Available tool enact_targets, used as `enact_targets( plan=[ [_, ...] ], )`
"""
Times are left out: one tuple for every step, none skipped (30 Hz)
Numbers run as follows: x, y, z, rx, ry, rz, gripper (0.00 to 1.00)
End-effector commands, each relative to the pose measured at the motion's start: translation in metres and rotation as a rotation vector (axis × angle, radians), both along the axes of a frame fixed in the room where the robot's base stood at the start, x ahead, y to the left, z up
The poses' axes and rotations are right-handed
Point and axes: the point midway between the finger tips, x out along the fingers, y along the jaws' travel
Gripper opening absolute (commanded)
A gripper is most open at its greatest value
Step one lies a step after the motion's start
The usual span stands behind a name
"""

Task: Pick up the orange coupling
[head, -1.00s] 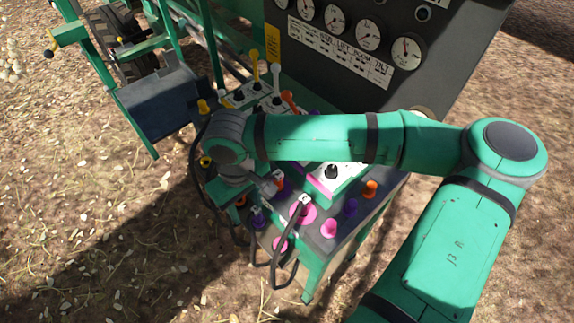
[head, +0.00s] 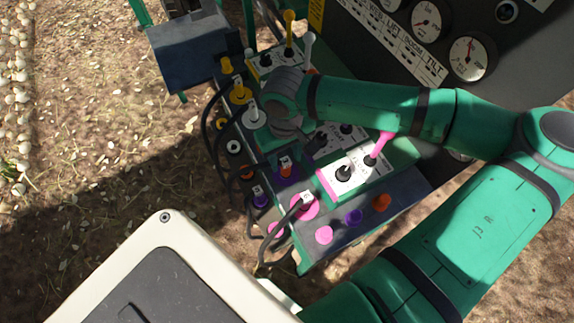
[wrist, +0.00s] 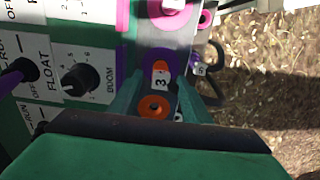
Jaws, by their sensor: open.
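The orange coupling (head: 286,171) carries a white tag marked 3 and sits on a purple round socket on the panel, left of the magenta socket. In the wrist view the orange coupling (wrist: 161,65) is mostly behind its tag. My gripper (wrist: 160,75) is open, with a teal finger on each side of the tag and coupling. I cannot tell how far above them the fingertips are. In the head view my wrist covers the fingers. An orange socket (wrist: 154,107) with no tag lies nearer my palm, between the fingers.
A magenta socket (head: 304,206) with a tagged hose stands beside it. A tagged purple coupling (head: 260,200) and black hoses hang along the panel's edge. White switch plates with knobs and a pink lever (head: 380,148) rise on the other side. White (head: 253,115) and yellow fittings continue beyond.

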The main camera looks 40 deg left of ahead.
Motion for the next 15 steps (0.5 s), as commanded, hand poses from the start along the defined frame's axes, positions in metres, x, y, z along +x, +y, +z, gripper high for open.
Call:
enact_targets(
  plan=[
    [0.000,0.000,-0.003,0.000,0.000,0.000,0.44],
    [0.000,0.000,-0.004,0.000,0.000,0.000,0.44],
    [0.000,0.000,-0.006,-0.001,0.000,0.000,0.44],
    [0.000,0.000,-0.008,-0.001,0.000,-0.001,0.44],
    [0.000,0.000,-0.011,-0.002,0.001,-0.001,0.44],
    [0.001,0.000,-0.016,-0.001,0.000,-0.001,0.44],
    [0.001,0.000,-0.020,-0.002,0.000,-0.001,0.44],
    [0.001,0.001,-0.025,-0.002,0.001,-0.001,0.44],
    [0.001,0.001,-0.031,-0.003,0.001,-0.001,0.44],
    [0.001,0.001,-0.035,-0.003,0.001,-0.001,0.44],
    [0.001,0.001,-0.039,-0.001,0.000,-0.003,0.44],
    [0.002,0.001,-0.044,-0.002,0.001,-0.004,0.44],
    [0.002,0.001,-0.047,-0.002,0.001,-0.005,0.44],
    [0.002,0.001,-0.050,-0.001,0.001,-0.006,0.44],
    [0.002,0.001,-0.052,0.000,0.000,-0.006,0.44]
  ],
)
